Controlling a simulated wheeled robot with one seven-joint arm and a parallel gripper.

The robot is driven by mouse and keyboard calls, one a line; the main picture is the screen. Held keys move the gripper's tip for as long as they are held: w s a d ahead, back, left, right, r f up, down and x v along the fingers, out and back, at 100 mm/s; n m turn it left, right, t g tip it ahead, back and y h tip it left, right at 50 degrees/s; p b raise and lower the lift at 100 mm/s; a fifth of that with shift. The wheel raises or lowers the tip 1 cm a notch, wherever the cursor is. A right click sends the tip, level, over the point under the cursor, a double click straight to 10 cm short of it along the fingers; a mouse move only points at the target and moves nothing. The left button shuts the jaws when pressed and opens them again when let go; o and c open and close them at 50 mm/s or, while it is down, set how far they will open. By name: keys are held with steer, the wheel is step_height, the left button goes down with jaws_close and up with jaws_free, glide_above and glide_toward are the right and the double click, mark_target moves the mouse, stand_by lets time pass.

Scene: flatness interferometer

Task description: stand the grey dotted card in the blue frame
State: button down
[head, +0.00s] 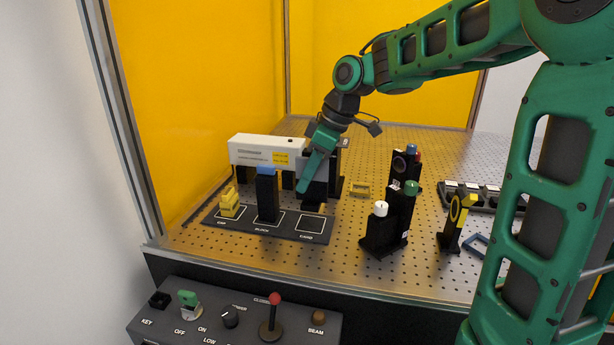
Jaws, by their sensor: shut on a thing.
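My gripper (304,188) points down above the back of the card place on the dark tray (285,235). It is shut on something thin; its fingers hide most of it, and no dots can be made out. A dark upright piece (318,180) shows right beside the fingers; I cannot tell whether it is held or stands behind. The outlined card square (311,224) looks bare. A blue-grey open frame (476,243) shows low on the table at the right, partly hidden by my arm.
A yellow piece (230,204) and a tall black block with a blue top (267,195) stand on the tray. A white instrument (262,152) is behind. Black mounts (383,232) and a yellow-black post (455,222) stand to the right. A control panel (235,318) is in front.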

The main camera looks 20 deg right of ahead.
mark_target(304, 200)
steer(key=shift+f, duration=2.15)
steer(key=shift+f, duration=0.35)
steer(key=c, duration=1.8)
jaws_free()
steer(key=shift+r, duration=0.15)
steer(key=shift+w+r, duration=0.1)
steer(key=shift+r, duration=3.3)
